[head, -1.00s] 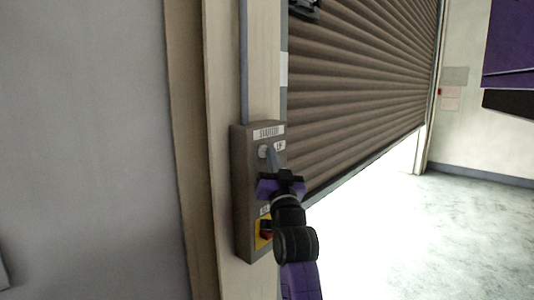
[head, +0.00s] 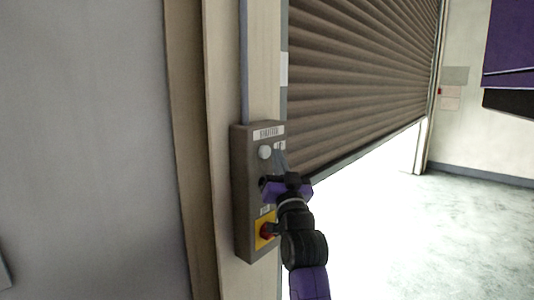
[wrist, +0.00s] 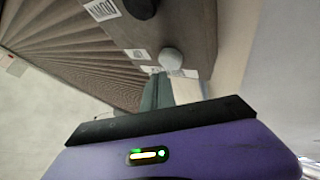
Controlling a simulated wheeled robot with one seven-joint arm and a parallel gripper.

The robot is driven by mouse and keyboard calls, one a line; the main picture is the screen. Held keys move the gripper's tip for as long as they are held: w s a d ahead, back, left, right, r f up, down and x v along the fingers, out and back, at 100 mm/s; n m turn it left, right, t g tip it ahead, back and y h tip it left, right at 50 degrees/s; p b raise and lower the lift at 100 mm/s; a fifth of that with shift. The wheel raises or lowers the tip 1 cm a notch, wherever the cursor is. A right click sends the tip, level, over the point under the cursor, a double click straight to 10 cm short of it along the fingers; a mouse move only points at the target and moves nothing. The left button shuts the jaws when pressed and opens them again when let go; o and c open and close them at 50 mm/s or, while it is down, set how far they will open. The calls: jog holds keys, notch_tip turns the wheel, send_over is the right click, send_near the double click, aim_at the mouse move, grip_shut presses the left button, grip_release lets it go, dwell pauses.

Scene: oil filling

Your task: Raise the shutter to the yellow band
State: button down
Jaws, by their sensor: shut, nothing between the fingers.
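The brown slatted shutter (head: 360,80) is partly raised, with bright floor showing under its slanting lower edge. The grey control box (head: 243,195) is on the post to its left. It has a pale round button (head: 265,152) near an UP label, a dark button (head: 264,182) below, and a red button (head: 266,230) on a yellow plate. In the wrist view the pale button (wrist: 171,60) shows beyond the fingers (wrist: 158,92). I make out no yellow band along the shutter opening.
A pale post (head: 222,150) and grey wall (head: 90,150) stand left of the box. A purple object (head: 510,45) hangs at the upper right. The pale floor (head: 460,220) at the right is clear.

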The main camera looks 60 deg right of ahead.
jog(key=shift+s+a+p, duration=0.1)
jog(key=shift+s+a, duration=0.1)
jog(key=shift+s, duration=0.6)
jog(key=shift+s+a+p, duration=0.15)
jog(key=shift+s, duration=0.7)
jog(key=shift+s+a+p, duration=0.1)
jog(key=shift+s+a, duration=0.1)
jog(key=shift+s, duration=0.6)
